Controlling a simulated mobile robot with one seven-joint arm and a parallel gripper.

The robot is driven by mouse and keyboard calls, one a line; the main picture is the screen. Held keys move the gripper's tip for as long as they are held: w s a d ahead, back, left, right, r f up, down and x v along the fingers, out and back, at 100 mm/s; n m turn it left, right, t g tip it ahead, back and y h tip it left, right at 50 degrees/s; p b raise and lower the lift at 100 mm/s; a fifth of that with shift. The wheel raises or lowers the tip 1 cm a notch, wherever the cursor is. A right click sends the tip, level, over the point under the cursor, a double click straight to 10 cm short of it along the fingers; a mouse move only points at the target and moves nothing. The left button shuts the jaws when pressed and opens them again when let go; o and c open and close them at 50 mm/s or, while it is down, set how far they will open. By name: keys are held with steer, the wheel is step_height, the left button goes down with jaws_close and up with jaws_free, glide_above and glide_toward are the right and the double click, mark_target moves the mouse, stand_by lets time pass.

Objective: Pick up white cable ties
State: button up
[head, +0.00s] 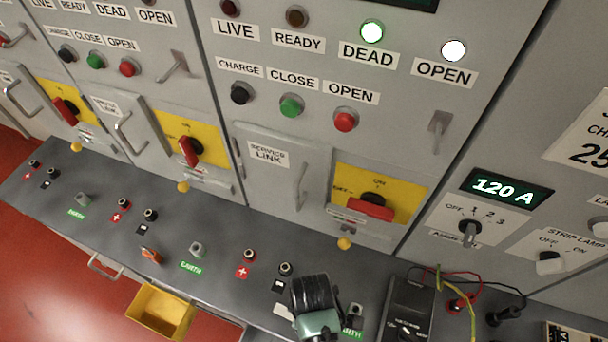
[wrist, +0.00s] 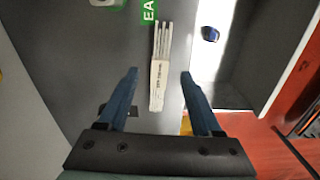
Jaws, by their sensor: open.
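The white cable ties (wrist: 159,68) lie as a narrow flat bundle on the dark grey bench top, with small print on the band around them. In the wrist view they lie lengthwise between the two blue fingers of my gripper (wrist: 158,74), with a gap on each side. The fingers are apart and hold nothing. In the head view my gripper (head: 316,308) is low over the bench at the bottom centre, its fingertips hidden. A small white piece (head: 283,311) shows just left of it, likely the ties' end.
A black meter (head: 410,308) with coloured leads stands right of my gripper. Several terminals and green EARTH labels line the bench. An open drawer (wrist: 282,62) with a blue item (wrist: 210,34) is beyond the bench edge. A yellow bin (head: 161,311) hangs at the front.

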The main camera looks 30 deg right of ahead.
steer(key=shift+w+f, duration=0.1)
steer(key=shift+f, duration=1.55)
steer(key=shift+c, duration=0.3)
jaws_close()
